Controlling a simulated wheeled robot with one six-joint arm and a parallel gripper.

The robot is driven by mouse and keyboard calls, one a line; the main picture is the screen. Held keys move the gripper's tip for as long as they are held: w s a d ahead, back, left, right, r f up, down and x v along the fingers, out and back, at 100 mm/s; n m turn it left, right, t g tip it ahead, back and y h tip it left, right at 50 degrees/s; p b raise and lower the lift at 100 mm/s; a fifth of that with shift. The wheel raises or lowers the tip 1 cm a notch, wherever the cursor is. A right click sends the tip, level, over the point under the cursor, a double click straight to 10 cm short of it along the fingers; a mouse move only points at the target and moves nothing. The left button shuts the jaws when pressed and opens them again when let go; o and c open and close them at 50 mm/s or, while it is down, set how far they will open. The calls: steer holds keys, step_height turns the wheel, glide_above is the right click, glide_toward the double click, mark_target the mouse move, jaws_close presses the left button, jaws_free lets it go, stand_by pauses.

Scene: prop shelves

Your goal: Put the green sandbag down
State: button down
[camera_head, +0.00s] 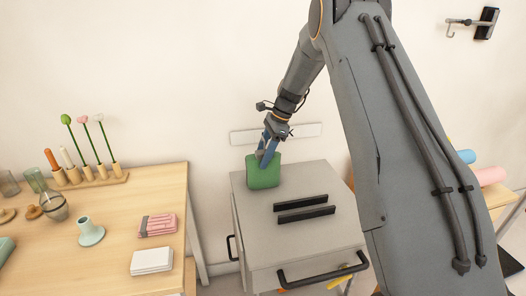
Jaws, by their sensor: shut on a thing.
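The green sandbag (264,175) is a small rounded block near the back left of the grey cart top (256,207). My gripper (264,155) is above it, with its blue fingers shut on the sandbag's upper part. The sandbag looks upright. Its lower edge appears at or very close to the cart top, but I cannot tell whether it touches. My arm comes down from the upper right.
Two black bars (303,208) lie on the cart top, right of the sandbag. A wooden table (115,212) at left holds a rack of sticks (90,181), a pink packet (158,225) and a white stack (152,262). The cart has a black front handle (322,273).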

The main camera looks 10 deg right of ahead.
steer(key=c, duration=0.7)
jaws_free()
steer(key=shift+c, duration=0.2)
steer(key=b+v, duration=0.3)
steer(key=v, duration=0.9)
steer(key=shift+b, duration=0.3)
